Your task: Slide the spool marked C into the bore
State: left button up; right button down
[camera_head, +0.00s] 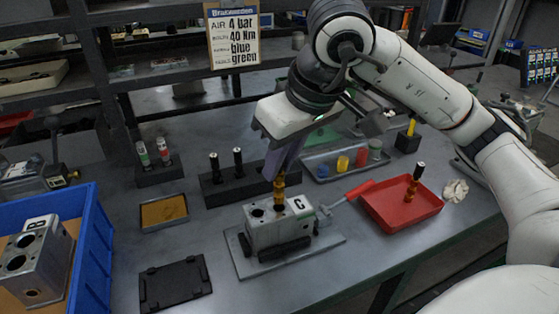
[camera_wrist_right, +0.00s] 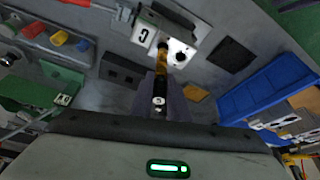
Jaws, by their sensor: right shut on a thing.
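The block also shows at the top of the wrist view (camera_wrist_right: 177,48). My right gripper (camera_head: 282,172) is above the block, pointing down, shut on a brass spool (camera_head: 280,190) with a dark upper end. The same spool shows between the fingers in the wrist view (camera_wrist_right: 161,62). Its lower end is at the block's top, over or in a bore; I cannot tell how deep. Any mark on the spool is unreadable. My left gripper is out of view.
A red tray (camera_head: 385,222) holds another brass spool (camera_head: 413,187). A black rack (camera_head: 222,188) with two dark-topped pieces stands behind the block. A blue crate (camera_head: 97,240) at left holds a second block (camera_head: 38,265). A black plate (camera_head: 172,284) lies front left.

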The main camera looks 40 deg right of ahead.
aim_at(283, 189)
pick_arm(q)
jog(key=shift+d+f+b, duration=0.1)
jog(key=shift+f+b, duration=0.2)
jog(key=shift+b, duration=0.2)
pick_arm(e)
jog(key=shift+f, duration=0.5)
pick_arm(q)
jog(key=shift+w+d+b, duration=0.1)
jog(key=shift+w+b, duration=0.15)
jog(key=shift+b, duration=0.25)
pick_arm(e)
jog(key=shift+f, duration=0.55)
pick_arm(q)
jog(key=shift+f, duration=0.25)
pick_arm(e)
jog(key=shift+f, duration=0.2)
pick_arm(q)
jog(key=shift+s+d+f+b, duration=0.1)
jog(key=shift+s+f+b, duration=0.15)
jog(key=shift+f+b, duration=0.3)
pick_arm(e)
jog(key=shift+f, duration=0.4)
jog(key=shift+f, duration=0.2)
pick_arm(q)
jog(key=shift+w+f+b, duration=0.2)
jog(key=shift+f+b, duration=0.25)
jog(key=shift+b, duration=0.55)
pick_arm(e)
jog(key=shift+f, duration=0.85)
